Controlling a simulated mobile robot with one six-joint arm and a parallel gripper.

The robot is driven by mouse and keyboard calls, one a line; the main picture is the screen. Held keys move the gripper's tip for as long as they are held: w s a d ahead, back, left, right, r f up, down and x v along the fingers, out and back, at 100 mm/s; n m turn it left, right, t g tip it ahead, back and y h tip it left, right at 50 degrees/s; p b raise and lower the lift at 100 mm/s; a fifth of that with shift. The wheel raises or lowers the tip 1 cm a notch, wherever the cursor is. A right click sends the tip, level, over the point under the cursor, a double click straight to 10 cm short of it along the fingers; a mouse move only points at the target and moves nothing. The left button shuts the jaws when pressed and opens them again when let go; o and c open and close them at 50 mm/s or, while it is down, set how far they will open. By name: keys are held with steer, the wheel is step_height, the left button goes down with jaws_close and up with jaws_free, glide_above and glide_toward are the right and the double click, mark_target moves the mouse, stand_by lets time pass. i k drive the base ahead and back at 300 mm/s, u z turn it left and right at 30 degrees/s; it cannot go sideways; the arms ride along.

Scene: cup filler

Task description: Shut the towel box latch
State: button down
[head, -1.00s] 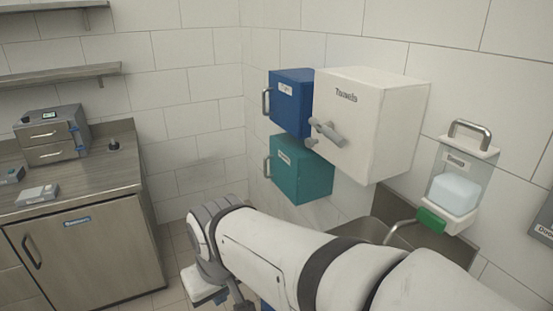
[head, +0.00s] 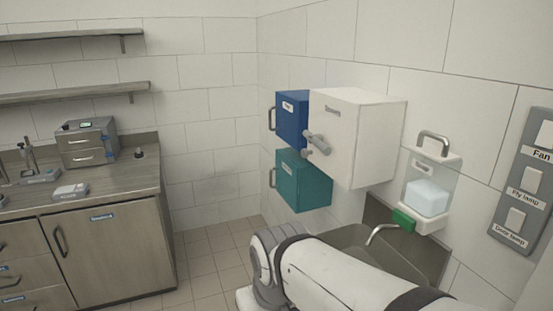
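The white towel box (head: 352,135) hangs on the right wall, with a "Towels" label on its front. Its grey latch lever (head: 318,142) sits low on the left part of the front face and slants down to the right. Whether the latch is engaged cannot be told from here. My white arm reaches in from the lower right, below the box and in front of the sink. My gripper is out of view beyond the bottom edge.
A blue box (head: 291,118) and a teal box (head: 302,181) hang left of the towel box. A soap dispenser (head: 430,190) and a switch panel (head: 525,185) are to its right. A sink (head: 350,238) lies below. A counter (head: 115,182) stands left; floor between is clear.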

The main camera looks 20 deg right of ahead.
mark_target(317, 140)
steer(key=z, duration=0.15)
steer(key=i, duration=1)
steer(key=z, duration=0.05)
